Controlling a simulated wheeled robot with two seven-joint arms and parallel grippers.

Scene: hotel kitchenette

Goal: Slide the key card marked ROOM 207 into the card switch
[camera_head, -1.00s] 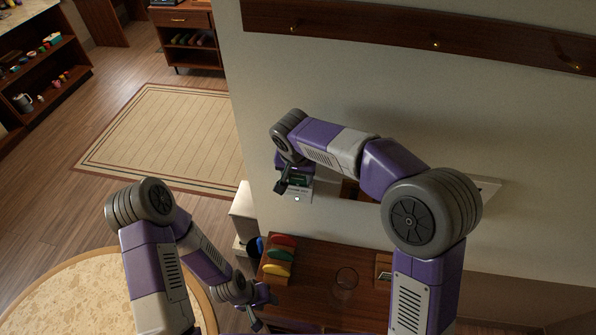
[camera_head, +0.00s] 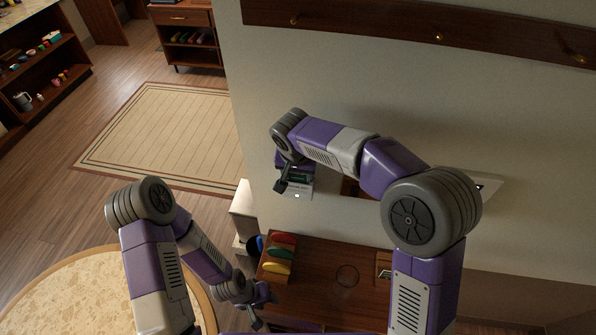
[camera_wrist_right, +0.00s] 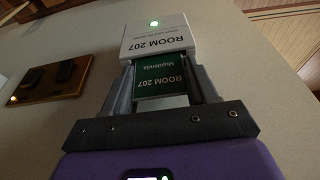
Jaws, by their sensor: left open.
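The green key card marked ROOM 207 (camera_wrist_right: 160,80) is upside down in the right wrist view, between the two fingers of my right gripper (camera_wrist_right: 165,88). The fingers meet its side edges. The white card switch (camera_wrist_right: 158,37), also labelled ROOM 207, is on the wall straight beyond it, with a green light glowing. The card's far edge meets the switch's near edge; I cannot tell how deep it sits. In the head view my right gripper (camera_head: 285,184) is at the white switch (camera_head: 299,190). My left gripper (camera_head: 262,307) is open and empty, low beside the wooden table.
A brown wall panel with dark switches (camera_wrist_right: 48,80) is left of the card switch. A hook rail (camera_head: 400,28) runs high on the wall.

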